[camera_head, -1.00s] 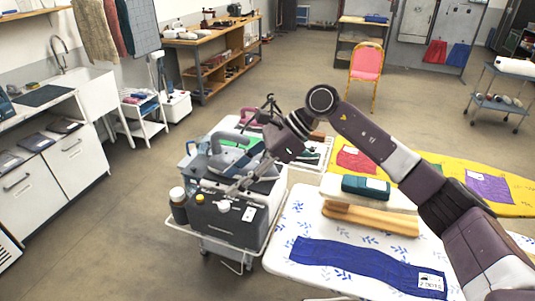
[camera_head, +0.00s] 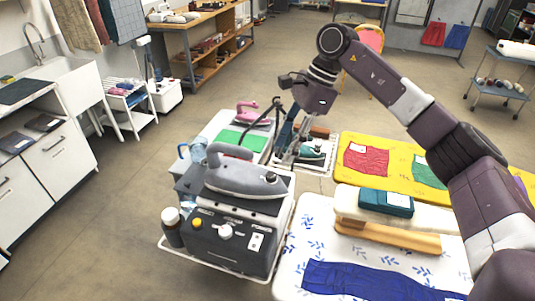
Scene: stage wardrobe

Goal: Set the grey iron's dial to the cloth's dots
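The grey iron (camera_head: 243,178) rests on a dark steam station (camera_head: 215,248) on a trolley at centre left. A small dark dial (camera_head: 270,177) shows on the iron's right end. The station's front has a white knob (camera_head: 226,231), a yellow knob (camera_head: 197,223) and a white label. My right gripper (camera_head: 287,156) points down behind and right of the grey iron, apart from it, near a teal iron (camera_head: 311,152). Its finger opening is too small to judge. A blue cloth (camera_head: 365,283) lies on the white patterned board; its dots cannot be made out. My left gripper is out of view.
A red cloth (camera_head: 366,160) and a green cloth (camera_head: 428,172) lie on a yellow board.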

